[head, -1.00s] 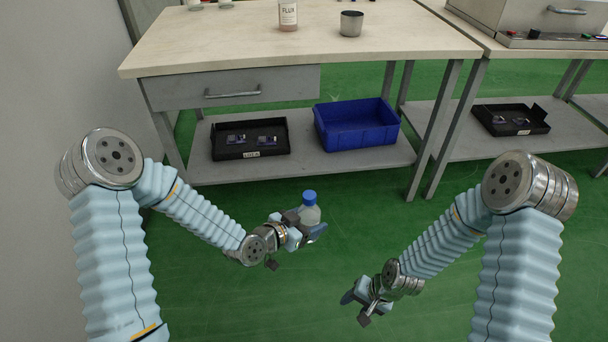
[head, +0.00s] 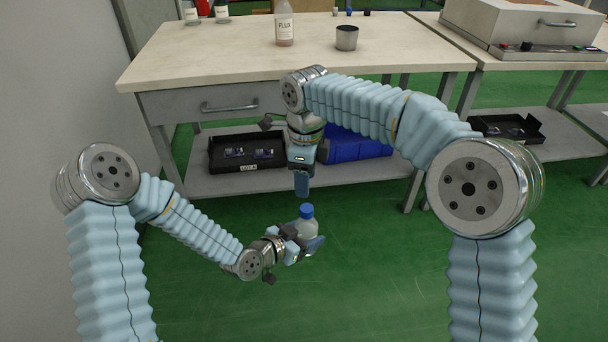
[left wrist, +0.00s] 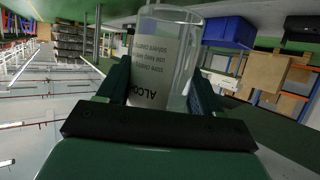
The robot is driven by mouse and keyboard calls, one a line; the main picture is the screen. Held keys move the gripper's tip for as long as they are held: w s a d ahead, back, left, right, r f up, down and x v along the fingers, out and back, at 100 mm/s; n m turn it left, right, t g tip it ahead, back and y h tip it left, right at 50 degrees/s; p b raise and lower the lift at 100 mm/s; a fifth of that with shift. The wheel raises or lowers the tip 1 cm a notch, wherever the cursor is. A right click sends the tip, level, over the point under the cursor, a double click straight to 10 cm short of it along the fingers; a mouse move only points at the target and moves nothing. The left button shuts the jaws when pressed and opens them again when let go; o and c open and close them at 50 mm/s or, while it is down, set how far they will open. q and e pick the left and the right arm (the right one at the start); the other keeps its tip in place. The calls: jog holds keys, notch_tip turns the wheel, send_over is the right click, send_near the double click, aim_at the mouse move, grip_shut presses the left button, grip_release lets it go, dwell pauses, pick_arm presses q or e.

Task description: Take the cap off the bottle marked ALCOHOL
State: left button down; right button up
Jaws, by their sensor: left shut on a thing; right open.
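A clear bottle (head: 306,230) with a blue cap (head: 306,211) is held upright in my left gripper (head: 302,246), over the green floor in front of the bench. In the left wrist view the bottle (left wrist: 165,55) sits between the two fingers, and its label shows part of the word ALCOHOL, upside down; the cap is not seen there. My right gripper (head: 303,184) is open and points down just above the blue cap, apart from it. Its fingers overlap in the head view, so the gap between them is hidden.
The bench (head: 200,62) ahead carries a FLUX bottle (head: 284,26), a metal cup (head: 347,38) and small bottles at the back left. On its lower shelf are a black tray (head: 246,152) and a blue bin (head: 360,148), partly hidden by my right arm.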

aim_at(304, 206)
jog(key=shift+s+a, duration=0.15)
jog(key=shift+s, duration=0.05)
notch_tip(304, 206, down, 8)
jog(key=shift+r, duration=0.25)
